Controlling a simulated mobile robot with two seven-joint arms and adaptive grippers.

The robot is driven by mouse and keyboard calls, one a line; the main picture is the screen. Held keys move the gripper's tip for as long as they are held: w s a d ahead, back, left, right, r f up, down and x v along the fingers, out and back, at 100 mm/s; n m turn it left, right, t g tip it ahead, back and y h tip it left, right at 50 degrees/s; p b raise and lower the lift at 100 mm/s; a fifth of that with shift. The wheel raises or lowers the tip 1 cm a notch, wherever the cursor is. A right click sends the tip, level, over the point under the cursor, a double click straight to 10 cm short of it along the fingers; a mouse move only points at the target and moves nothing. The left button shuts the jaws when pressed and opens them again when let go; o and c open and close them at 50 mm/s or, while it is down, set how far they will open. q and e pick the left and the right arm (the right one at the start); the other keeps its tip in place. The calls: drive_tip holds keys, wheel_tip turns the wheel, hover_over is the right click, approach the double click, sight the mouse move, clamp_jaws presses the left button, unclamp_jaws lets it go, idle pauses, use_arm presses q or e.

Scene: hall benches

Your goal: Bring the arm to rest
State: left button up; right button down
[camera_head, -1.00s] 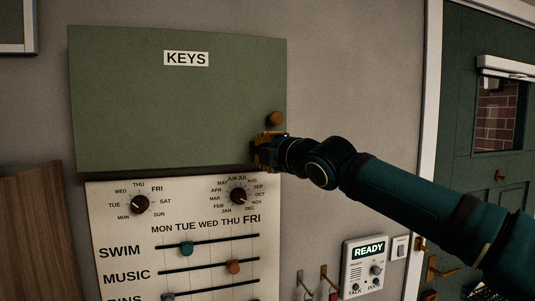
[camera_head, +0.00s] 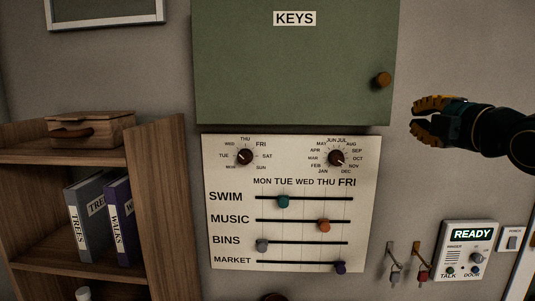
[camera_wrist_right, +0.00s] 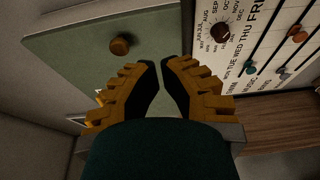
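My right gripper (camera_head: 430,121) is at the right in the head view, in front of bare wall. It stands to the right of the green KEYS cabinet (camera_head: 285,75) and below the level of its round knob (camera_head: 383,80), apart from both. In the right wrist view its two ribbed orange fingers (camera_wrist_right: 162,75) are spread with a gap between the tips and nothing in it. The cabinet door (camera_wrist_right: 75,55) looks shut, and its knob (camera_wrist_right: 120,44) is beyond the fingers. My left gripper is not in view.
A white panel (camera_head: 215,150) with dials and sliders hangs under the cabinet. A wooden shelf (camera_head: 165,180) with binders and a basket stands left. Hooks with keys (camera_head: 421,270) and a READY intercom (camera_head: 470,262) are on the wall below my right gripper.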

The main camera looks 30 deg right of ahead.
drive_tip(key=shift+a, duration=0.1)
